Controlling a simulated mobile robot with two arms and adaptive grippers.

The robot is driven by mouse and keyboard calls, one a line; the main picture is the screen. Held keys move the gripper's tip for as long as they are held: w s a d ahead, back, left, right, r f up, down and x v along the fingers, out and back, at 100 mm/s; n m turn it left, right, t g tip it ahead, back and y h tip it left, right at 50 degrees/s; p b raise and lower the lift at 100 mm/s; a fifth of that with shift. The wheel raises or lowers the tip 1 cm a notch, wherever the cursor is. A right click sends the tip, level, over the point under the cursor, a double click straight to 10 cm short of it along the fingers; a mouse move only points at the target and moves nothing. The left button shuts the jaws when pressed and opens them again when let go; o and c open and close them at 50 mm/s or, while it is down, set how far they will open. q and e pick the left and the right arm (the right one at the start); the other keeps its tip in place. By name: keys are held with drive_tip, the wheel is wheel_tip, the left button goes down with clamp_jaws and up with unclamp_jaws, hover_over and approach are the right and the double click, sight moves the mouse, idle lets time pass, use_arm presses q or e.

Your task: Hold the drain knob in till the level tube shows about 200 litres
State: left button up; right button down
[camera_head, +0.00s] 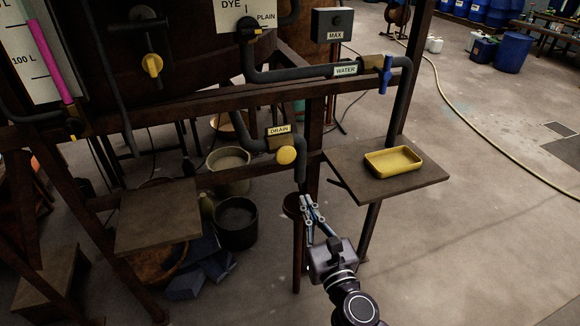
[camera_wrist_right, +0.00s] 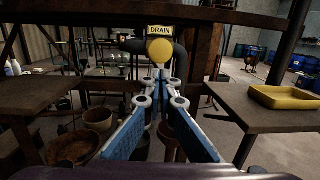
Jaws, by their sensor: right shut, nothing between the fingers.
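The yellow drain knob (camera_head: 286,155) sits on a dark pipe under the DRAIN label (camera_head: 279,130). In the right wrist view the knob (camera_wrist_right: 161,51) is straight ahead, just above my fingertips. My left gripper is not in view.
A shelf (camera_head: 430,174) right of the knob holds a yellow tray (camera_head: 393,162). Another shelf (camera_head: 158,222) is at the left. Buckets (camera_head: 236,222) stand beneath the frame. A blue-handled WATER valve (camera_head: 385,75) is above. The floor at right is mostly clear apart from a hose.

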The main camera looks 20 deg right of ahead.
drive_tip(key=shift+w+r, duration=0.1)
drive_tip(key=shift+r, duration=0.05)
drive_tip(key=p, duration=0.2)
approach(287, 157)
drive_tip(key=w, duration=0.6)
drive_tip(key=shift+r, duration=0.15)
drive_tip(key=shift+w, duration=0.55)
drive_tip(key=shift+w, duration=0.95)
drive_tip(key=shift+r, duration=0.25)
